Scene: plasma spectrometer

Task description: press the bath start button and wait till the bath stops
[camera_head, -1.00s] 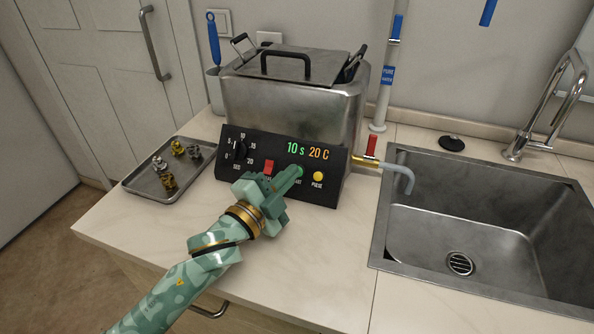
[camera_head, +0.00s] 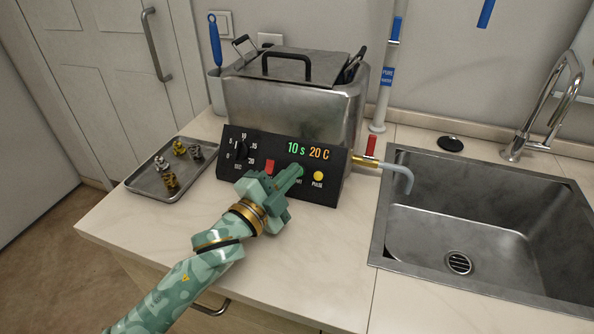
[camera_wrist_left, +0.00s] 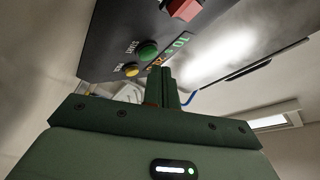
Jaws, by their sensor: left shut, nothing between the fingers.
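The metal bath (camera_head: 290,105) stands on the counter with its lid on. Its black front panel (camera_head: 335,180) shows 10 s in green and 20 C in orange. The green start button (camera_wrist_left: 148,51) shows clear in the left wrist view; in the head view my left gripper (camera_head: 297,173) mostly covers it. The gripper is shut and empty, its fingertips right at the button in the head view. In the wrist view the fingertips (camera_wrist_left: 160,70) appear just beside the button; I cannot tell whether they touch. My right gripper is not in view.
The panel also has a dial (camera_head: 241,149), a red switch (camera_head: 269,167) and a yellow pulse button (camera_head: 318,176). A tray (camera_head: 150,183) with several small metal parts lies left. A drain tap with a red handle (camera_head: 371,146) and a sink (camera_head: 470,220) are right.

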